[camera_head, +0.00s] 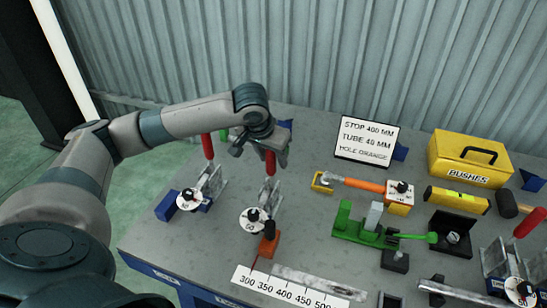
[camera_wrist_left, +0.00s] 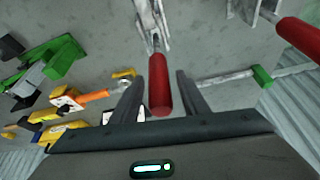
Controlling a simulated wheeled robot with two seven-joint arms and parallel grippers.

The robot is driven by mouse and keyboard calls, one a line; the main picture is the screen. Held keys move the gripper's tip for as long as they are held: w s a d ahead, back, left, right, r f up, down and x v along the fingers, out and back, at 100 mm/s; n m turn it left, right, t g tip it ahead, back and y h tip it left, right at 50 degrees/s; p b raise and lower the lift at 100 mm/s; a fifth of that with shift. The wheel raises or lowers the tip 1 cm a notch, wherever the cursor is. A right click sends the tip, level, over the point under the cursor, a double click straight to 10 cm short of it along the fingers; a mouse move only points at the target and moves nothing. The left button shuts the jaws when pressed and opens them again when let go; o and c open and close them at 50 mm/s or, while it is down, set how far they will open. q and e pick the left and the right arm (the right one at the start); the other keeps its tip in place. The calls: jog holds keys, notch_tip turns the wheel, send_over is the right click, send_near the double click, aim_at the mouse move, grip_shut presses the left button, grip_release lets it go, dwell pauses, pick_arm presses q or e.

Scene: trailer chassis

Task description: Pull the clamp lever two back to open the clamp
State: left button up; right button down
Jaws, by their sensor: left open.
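The second clamp from the left (camera_head: 267,192) has a metal bracket and a red lever handle (camera_head: 270,163) that stands up. My left gripper (camera_head: 262,150) is at the top of this handle. In the left wrist view the red handle (camera_wrist_left: 159,88) lies between the two spread fingers of my left gripper (camera_wrist_left: 161,76), with a gap visible on the right side; I cannot tell whether the left finger touches it. The metal linkage (camera_wrist_left: 152,25) leads away beyond the handle. My right gripper is not in view.
Another red-handled clamp (camera_head: 210,185) stands to the left, and one (camera_head: 500,258) at the far right. A green fixture (camera_head: 365,233), orange-handled tool (camera_head: 360,184), yellow box (camera_head: 468,155) and sign (camera_head: 366,142) occupy the right. A scale (camera_head: 290,287) lies at the front.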

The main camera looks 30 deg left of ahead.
pick_arm(q)
jog(key=shift+x, duration=0.75)
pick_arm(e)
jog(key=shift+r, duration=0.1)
